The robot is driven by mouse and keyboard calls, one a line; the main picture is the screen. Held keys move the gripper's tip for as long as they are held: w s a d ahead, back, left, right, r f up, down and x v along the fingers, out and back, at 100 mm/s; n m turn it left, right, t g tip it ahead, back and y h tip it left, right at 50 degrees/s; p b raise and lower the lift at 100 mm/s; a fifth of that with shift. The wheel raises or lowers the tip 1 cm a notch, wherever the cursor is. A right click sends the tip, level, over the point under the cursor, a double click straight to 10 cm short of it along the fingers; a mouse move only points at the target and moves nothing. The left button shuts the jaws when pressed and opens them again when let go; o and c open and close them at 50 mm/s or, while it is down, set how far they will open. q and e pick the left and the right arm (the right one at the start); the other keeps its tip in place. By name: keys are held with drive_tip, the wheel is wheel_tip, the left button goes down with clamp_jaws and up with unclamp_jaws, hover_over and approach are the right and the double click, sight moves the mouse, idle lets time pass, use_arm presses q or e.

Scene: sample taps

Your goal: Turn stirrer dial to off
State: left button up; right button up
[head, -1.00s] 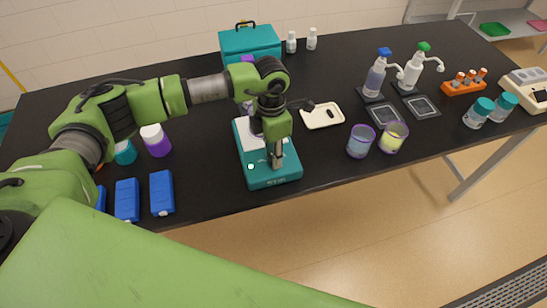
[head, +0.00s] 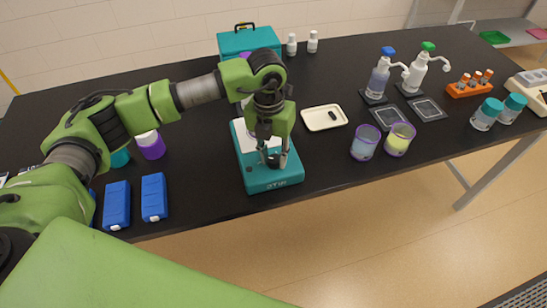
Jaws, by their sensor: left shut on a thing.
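The teal stirrer (head: 275,183) with a white top plate stands near the table's front edge. My left gripper (head: 273,160) points down over its front part. Its fingers are shut on the stirrer dial (head: 273,161), a small dark knob mostly hidden between the fingertips. The dial's marking cannot be read. The gripper and wrist cover much of the white plate. My right gripper is not in view.
Blue boxes (head: 154,197) lie at the left front. A teal case (head: 247,41) stands behind the arm. Black table is clear between them.

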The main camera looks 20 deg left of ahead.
sight(271, 158)
use_arm(q)
drive_tip(key=shift+n, duration=0.3)
idle(0.4)
drive_tip(key=o, duration=1.1)
drive_tip(key=r, duration=1.2)
drive_tip(key=shift+a, duration=0.35)
